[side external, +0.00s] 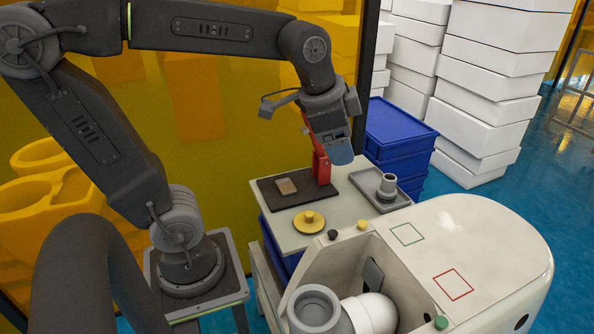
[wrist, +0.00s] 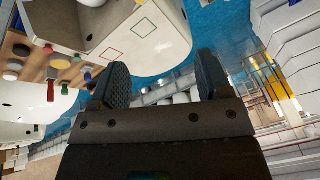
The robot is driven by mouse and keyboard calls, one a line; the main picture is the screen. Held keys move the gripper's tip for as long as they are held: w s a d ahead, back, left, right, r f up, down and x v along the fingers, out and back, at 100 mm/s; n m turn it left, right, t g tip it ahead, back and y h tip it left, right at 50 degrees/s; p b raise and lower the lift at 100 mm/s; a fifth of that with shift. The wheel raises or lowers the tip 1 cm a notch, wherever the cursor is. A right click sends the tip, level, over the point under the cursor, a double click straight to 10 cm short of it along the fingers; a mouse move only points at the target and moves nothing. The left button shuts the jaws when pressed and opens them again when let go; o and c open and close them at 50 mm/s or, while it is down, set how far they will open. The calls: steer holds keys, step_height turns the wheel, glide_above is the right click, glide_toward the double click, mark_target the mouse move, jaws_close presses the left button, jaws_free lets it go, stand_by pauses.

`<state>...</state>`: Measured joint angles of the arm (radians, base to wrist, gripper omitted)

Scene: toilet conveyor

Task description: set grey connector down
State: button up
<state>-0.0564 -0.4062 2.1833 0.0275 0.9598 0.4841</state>
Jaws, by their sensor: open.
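The grey connector (side external: 387,187) stands upright on a grey tray (side external: 372,196) at the right end of the work table in the side view, with its wide flange down. My gripper (side external: 338,150) is above the table's back edge, to the left of the connector and higher, apart from it. In the wrist view my gripper (wrist: 162,78) has its two dark pads wide apart with nothing between them. The connector cannot be made out in the wrist view.
A red upright piece (side external: 320,165) shows beside my gripper, above a dark mat (side external: 275,197) with a beige block (side external: 287,187). A yellow knobbed disc (side external: 309,221) lies in front. The white toilet body (side external: 480,235) stands front right; blue crates (side external: 400,135) stand behind the table.

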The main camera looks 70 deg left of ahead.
steer(key=s+d+f+n+t, duration=0.1)
steer(key=s+d+f+n, duration=0.1)
steer(key=s+n, duration=0.3)
steer(key=s+f, duration=0.1)
steer(key=s, duration=0.2)
steer(key=shift+s+f, duration=0.25)
steer(key=shift+f, duration=0.05)
